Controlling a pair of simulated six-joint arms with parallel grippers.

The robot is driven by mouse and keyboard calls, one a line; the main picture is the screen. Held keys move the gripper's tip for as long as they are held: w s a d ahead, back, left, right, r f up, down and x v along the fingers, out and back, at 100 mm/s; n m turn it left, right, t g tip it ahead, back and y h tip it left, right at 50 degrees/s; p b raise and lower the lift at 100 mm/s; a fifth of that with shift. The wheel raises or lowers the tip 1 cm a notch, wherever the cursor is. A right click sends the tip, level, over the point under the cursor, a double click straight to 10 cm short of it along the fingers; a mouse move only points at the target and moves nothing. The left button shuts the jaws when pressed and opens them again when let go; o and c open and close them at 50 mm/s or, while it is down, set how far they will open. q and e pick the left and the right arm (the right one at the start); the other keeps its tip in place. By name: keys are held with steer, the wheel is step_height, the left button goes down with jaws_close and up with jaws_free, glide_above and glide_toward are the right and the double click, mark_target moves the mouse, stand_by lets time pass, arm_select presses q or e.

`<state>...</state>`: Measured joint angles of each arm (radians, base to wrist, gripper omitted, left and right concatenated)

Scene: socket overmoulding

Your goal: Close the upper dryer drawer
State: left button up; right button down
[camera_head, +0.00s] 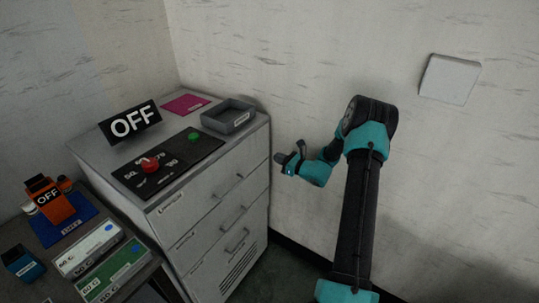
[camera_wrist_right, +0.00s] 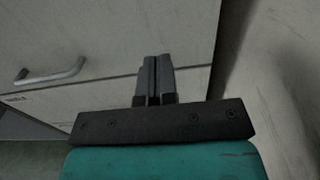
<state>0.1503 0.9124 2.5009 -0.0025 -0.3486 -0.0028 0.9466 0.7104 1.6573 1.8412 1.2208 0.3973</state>
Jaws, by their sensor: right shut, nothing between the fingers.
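The dryer (camera_head: 200,226) is a grey cabinet with stacked drawers. Its upper drawer (camera_head: 200,205) has a bar handle, and its front looks flush with the cabinet face; a small gap cannot be ruled out. My right gripper (camera_head: 286,160) is to the right of the cabinet's upper part, apart from the drawer handles. In the right wrist view its fingers (camera_wrist_right: 154,66) are shut together and empty, pointing at a pale panel with a bar handle (camera_wrist_right: 50,75) at left. I cannot tell whether they touch the panel. My left gripper is out of view.
On the dryer top are an OFF sign (camera_head: 131,122), a red knob (camera_head: 150,164), a green button (camera_head: 194,136), a grey tray (camera_head: 228,115) and a pink sheet (camera_head: 185,104). A bench with an orange device (camera_head: 55,203) stands at left. A wall rises behind.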

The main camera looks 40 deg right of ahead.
steer(key=v, duration=0.6)
stand_by(0.3)
